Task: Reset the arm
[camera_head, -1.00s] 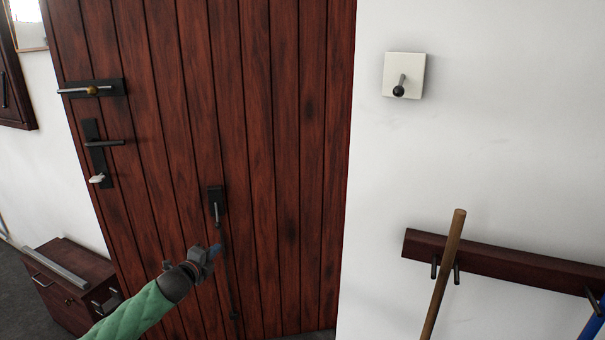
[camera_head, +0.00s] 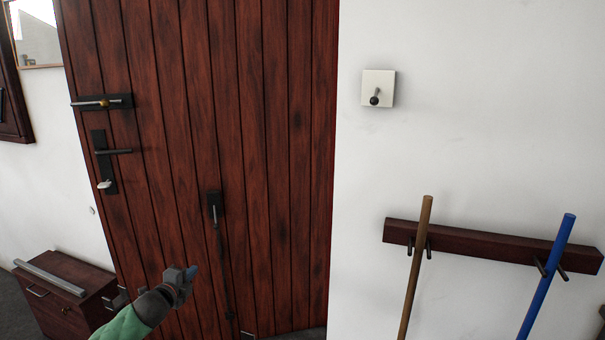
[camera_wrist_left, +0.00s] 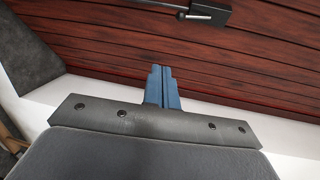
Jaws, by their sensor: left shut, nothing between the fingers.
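My left arm, in a green sleeve, comes in low in the head view. Its gripper (camera_head: 191,273) is in front of the lower part of the dark red plank door (camera_head: 270,150). In the left wrist view the two blue fingers (camera_wrist_left: 162,88) are pressed together with nothing between them. The black bolt (camera_head: 214,208) on the door is above and to the right of the gripper, apart from it in the picture. That fitting also appears at the top of the left wrist view (camera_wrist_left: 207,12). My right gripper is not in view.
The door also carries a slide latch (camera_head: 103,102) and a lever handle (camera_head: 112,152) at its left. A switch plate (camera_head: 378,88) is on the white wall. A rack (camera_head: 480,243) holds a brown pole and a blue pole. A small cabinet (camera_head: 68,298) stands at lower left.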

